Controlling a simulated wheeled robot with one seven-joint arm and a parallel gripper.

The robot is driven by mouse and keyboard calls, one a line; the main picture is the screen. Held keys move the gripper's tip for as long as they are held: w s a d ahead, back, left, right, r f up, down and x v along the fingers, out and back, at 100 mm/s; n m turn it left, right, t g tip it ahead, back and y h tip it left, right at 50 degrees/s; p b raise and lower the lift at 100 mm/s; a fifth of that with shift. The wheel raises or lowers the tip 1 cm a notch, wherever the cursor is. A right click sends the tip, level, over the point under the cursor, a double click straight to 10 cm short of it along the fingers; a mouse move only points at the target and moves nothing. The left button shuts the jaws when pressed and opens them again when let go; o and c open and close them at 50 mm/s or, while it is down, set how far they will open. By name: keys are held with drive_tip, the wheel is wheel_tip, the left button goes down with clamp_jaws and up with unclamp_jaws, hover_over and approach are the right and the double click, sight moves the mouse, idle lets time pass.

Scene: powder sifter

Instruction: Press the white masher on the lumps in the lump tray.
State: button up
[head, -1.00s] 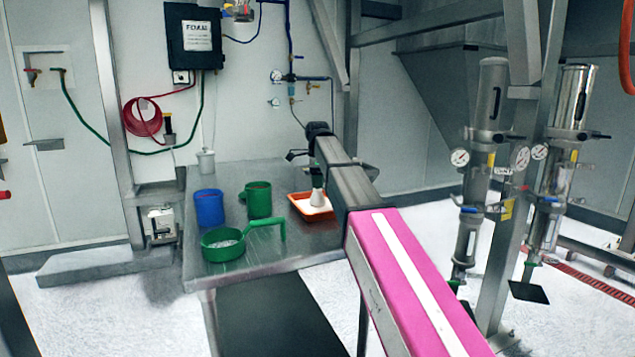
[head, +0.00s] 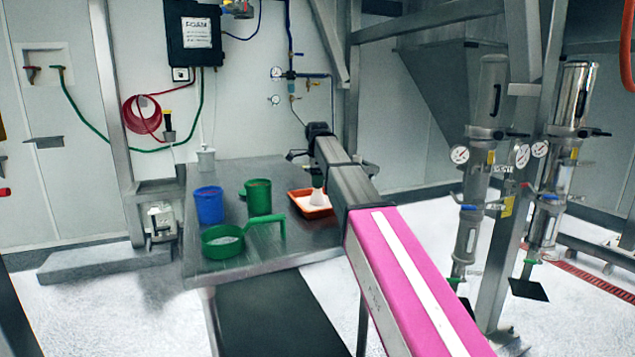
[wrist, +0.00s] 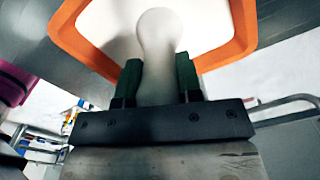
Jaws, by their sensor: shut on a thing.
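The lump tray (head: 309,210) is a shallow orange tray with white contents on the steel table, partly behind my arm in the head view. Its orange rim (wrist: 236,44) fills the top of the wrist view. My gripper (wrist: 160,78) is shut on the white masher (wrist: 157,55), its dark green fingers on either side of the pale handle. In the head view the white masher (head: 317,180) shows low over the tray. I cannot tell whether its lower end touches the lumps. Single lumps cannot be made out.
On the steel table (head: 270,262), left of the tray, stand a blue cup (head: 208,206), a green cup (head: 258,198) and a green sieve (head: 222,242) with a handle. A white container (head: 206,160) stands at the back. The table's front right is clear.

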drive_tip(key=shift+r, duration=3.8)
drive_tip(key=shift+s, duration=0.1)
